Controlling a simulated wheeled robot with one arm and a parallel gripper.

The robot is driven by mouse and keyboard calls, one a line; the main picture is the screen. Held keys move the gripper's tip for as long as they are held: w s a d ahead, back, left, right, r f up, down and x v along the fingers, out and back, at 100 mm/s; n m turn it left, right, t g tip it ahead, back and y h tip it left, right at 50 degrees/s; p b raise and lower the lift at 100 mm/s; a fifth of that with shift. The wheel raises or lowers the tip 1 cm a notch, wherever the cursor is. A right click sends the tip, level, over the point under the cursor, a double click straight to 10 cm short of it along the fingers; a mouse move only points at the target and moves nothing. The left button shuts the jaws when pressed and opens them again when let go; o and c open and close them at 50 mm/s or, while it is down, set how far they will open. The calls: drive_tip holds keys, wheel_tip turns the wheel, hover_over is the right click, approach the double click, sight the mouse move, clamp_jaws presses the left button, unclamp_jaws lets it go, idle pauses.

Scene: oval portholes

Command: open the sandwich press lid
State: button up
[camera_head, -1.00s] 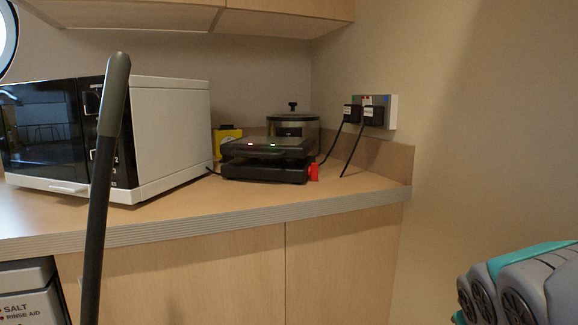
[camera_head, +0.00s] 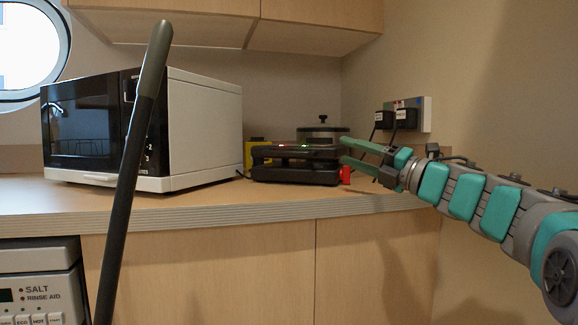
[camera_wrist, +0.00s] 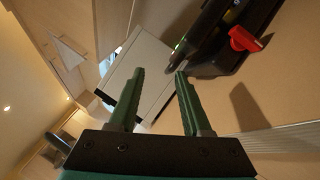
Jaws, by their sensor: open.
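The sandwich press (camera_head: 297,164) is a low black appliance on the counter, right of the microwave. Its lid (camera_head: 290,151) looks lowered and nearly level, with small red and green lights on top. A red part (camera_head: 345,174) sticks out at its right front corner. My gripper (camera_head: 343,152) is at the press's right side at about lid height, jaws apart and pointing left. In the wrist view my gripper (camera_wrist: 160,72) is empty, and the press (camera_wrist: 222,35) with its red part (camera_wrist: 245,39) lies just beyond the right finger. I cannot tell whether a fingertip touches the press.
A white microwave (camera_head: 203,128) stands left of the press. A lidded jar (camera_head: 323,130) and a yellow item (camera_head: 259,152) sit behind it. Plugs in a wall socket (camera_head: 412,113) are behind my gripper. A dark pole (camera_head: 133,150) rises in front. The counter front (camera_head: 270,199) is clear.

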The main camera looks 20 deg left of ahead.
sight(289, 154)
drive_tip(key=shift+s+a+f+n+g, duration=0.6)
drive_tip(key=shift+a+f+n+g, duration=0.15)
drive_tip(key=shift+n+g, duration=0.2)
drive_tip(key=shift+a, duration=0.3)
drive_tip(key=x, duration=0.4)
drive_tip(key=f+x, duration=0.1)
drive_tip(key=x, duration=0.9)
drive_tip(key=shift+w+a+f, duration=0.15)
drive_tip(key=shift+a+f, duration=0.05)
drive_tip(key=shift+f, duration=0.15)
clamp_jaws()
